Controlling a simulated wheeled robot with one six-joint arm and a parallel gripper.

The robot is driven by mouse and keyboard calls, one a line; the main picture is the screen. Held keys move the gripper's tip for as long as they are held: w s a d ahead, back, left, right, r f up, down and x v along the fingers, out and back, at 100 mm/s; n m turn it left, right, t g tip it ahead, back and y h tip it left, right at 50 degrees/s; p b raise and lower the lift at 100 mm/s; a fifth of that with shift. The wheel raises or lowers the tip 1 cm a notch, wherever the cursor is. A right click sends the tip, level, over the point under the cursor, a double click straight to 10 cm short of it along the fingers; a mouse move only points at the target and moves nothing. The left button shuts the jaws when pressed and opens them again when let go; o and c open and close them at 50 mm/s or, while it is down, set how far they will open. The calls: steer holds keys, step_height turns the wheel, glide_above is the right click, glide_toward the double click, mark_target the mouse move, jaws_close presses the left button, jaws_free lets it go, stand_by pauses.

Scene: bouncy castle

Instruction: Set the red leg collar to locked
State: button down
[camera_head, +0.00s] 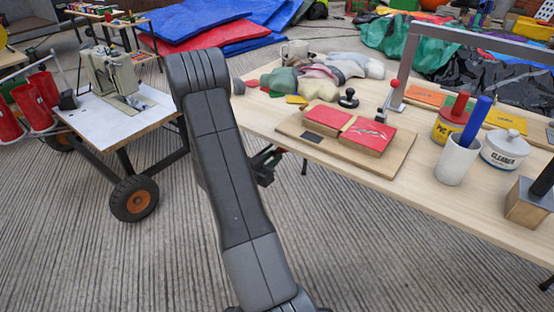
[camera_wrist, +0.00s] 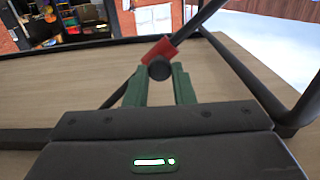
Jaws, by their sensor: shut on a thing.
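The red leg collar (camera_wrist: 163,48) shows in the wrist view, around a dark metal tube of the folding table leg. A round black knob (camera_wrist: 159,69) sits at its near side. My gripper (camera_wrist: 158,78), with green fingers, is shut on the red leg collar, with the knob between the fingertips. Where exactly the fingers touch is hard to see. Whether the collar is locked cannot be told. In the head view, part of my gripper (camera_head: 267,163) shows at the near edge of the table, and my arm hides much of that area.
The wooden table (camera_head: 300,168) carries a board with red pads (camera_head: 335,117), pots and cloth scraps. Dark leg tubes (camera_wrist: 246,75) flank my gripper in the wrist view. A wheeled cart (camera_head: 130,125) stands to the left. Bare ground lies in front of the table.

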steer(key=w+a+f, duration=0.1)
steer(key=w+a+f+b, duration=0.1)
steer(key=shift+a+f, duration=0.4)
steer(key=c, duration=1.2)
jaws_free()
steer(key=shift+f, duration=0.1)
steer(key=shift+c, duration=0.2)
steer(key=shift+o, duration=0.2)
steer(key=p+v, duration=0.2)
steer(key=v, duration=1.1)
steer(key=shift+s+a+p, duration=0.3)
steer(key=shift+p, duration=0.05)
